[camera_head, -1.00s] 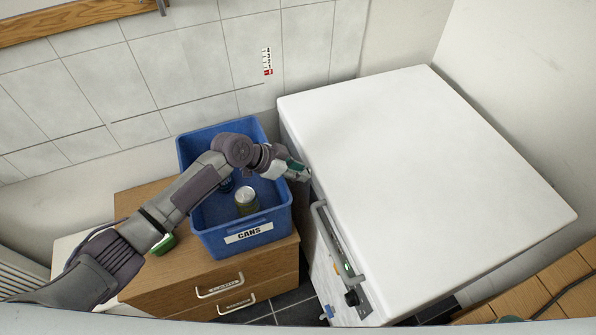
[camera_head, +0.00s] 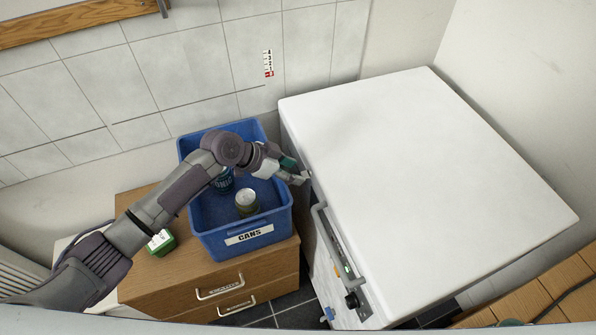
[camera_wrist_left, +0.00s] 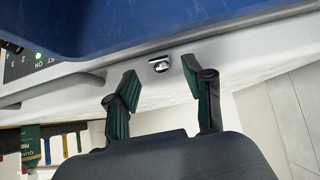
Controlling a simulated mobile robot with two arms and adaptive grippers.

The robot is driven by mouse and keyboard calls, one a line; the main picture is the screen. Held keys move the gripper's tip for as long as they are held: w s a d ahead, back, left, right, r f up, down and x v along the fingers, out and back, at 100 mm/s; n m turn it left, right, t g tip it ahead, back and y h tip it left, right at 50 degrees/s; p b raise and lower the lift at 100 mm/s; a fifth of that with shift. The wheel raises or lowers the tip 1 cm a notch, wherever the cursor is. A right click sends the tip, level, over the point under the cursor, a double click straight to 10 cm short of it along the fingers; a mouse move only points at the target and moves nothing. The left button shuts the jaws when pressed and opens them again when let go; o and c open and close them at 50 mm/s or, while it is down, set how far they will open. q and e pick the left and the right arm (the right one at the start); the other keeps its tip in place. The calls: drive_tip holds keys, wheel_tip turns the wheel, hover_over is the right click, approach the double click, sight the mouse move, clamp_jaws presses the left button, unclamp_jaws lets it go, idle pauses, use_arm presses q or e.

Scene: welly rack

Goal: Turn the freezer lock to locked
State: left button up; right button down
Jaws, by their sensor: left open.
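The white freezer (camera_head: 430,170) stands at the right in the head view, its front facing the blue bin. The freezer lock (camera_wrist_left: 159,64) shows in the left wrist view as a small shiny metal fitting on the white front. Its turned position is too small to read. My left gripper (camera_head: 304,178) is at the freezer's front edge, above the bin's right side. In the left wrist view my left gripper (camera_wrist_left: 158,86) is open and empty, its dark green-padded fingers on either side of the line to the lock. No contact is visible. My right gripper is not in view.
The freezer handle (camera_head: 328,240) projects nearby. The freezer top is clear.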

use_arm(q)
drive_tip(key=v, duration=0.9)
